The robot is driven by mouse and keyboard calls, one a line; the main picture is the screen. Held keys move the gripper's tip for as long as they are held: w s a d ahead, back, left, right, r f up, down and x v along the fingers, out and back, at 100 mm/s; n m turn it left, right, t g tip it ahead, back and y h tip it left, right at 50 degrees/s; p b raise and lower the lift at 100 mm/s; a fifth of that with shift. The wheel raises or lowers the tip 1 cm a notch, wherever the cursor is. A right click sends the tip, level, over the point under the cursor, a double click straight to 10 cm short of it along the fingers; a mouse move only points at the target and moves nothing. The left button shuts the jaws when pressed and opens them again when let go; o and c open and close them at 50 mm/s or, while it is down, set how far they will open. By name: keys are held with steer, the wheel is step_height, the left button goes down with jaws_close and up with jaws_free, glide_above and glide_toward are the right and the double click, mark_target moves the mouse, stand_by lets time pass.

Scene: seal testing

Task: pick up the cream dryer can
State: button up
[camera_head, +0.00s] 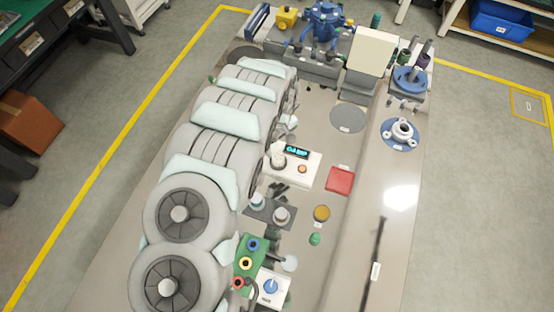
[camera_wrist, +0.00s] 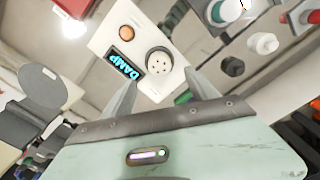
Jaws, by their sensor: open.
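A cream round can with a perforated top (camera_wrist: 160,62), which looks like the dryer can, sits at one end of a white box with a lit DAMP display (camera_wrist: 106,44). In the head view the cream can (camera_head: 278,158) shows at the box's (camera_head: 311,161) left end, close beside my arm. My gripper (camera_wrist: 160,79) is open in the wrist view, with one finger on each side of the can in the picture. The fingers look apart from it; the depth between them is hard to judge. In the head view I cannot make out my fingers clearly.
A dark mat (camera_head: 258,206) with small pieces, a green block (camera_head: 249,263) with coloured rings and a white box with a blue knob (camera_head: 270,286) lie nearer. A blue pump (camera_head: 323,20) stands at the back.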

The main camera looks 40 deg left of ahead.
steer(key=shift+f, duration=4.4)
steer(key=shift+c, duration=0.3)
jaws_close()
steer(key=shift+r, duration=0.15)
step_height(320, 180, up, 18)
steer(key=r+p, duration=0.1)
steer(key=p, duration=0.3)
step_height(320, 180, up, 5)
steer(key=p, duration=0.5)
glide_above(278, 156)
steer(key=shift+d+f, duration=0.1)
